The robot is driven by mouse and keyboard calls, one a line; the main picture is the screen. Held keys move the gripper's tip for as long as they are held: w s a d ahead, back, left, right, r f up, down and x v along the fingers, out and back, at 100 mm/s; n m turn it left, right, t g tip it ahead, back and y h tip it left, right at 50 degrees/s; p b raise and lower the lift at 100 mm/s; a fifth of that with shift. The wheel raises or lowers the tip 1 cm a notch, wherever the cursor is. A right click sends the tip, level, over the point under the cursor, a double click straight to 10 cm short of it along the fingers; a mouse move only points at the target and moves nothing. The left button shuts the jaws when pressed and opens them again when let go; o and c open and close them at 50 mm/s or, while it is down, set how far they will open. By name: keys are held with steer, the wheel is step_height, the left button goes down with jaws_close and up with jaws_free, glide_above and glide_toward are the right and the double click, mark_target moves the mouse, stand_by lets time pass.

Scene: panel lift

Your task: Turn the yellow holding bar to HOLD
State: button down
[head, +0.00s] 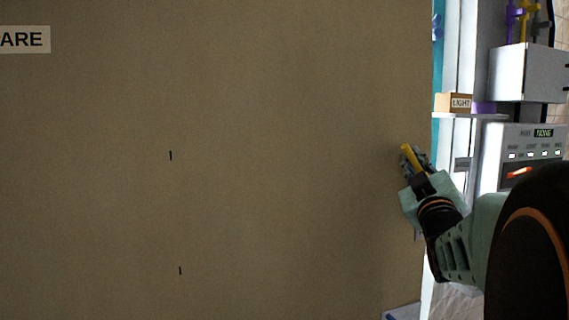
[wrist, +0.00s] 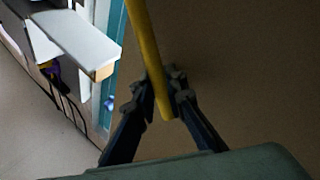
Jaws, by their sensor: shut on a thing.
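The yellow holding bar (head: 409,154) shows as a short yellow piece at the right edge of the brown panel in the head view. In the wrist view the bar (wrist: 143,40) runs from the top edge down between my fingers. My gripper (head: 417,165) is shut on the bar near its lower end; both fingers of the gripper (wrist: 160,98) touch it in the wrist view. Most of the bar is hidden by my gripper in the head view. No HOLD mark can be read in either view.
A large brown panel (head: 230,180) fills the left and middle.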

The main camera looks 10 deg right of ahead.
stand_by(0.5)
steer(key=c, duration=1.9)
jaws_free()
steer(key=shift+c, duration=0.2)
steer(key=shift+a+f, duration=0.1)
steer(key=v, duration=0.8)
steer(key=shift+r, duration=0.3)
steer(key=x, duration=0.8)
steer(key=shift+w+f, duration=0.1)
steer(key=shift+f, duration=0.15)
steer(key=shift+d+r+p, duration=0.2)
steer(key=shift+d+p, duration=0.05)
steer(key=shift+p, duration=0.25)
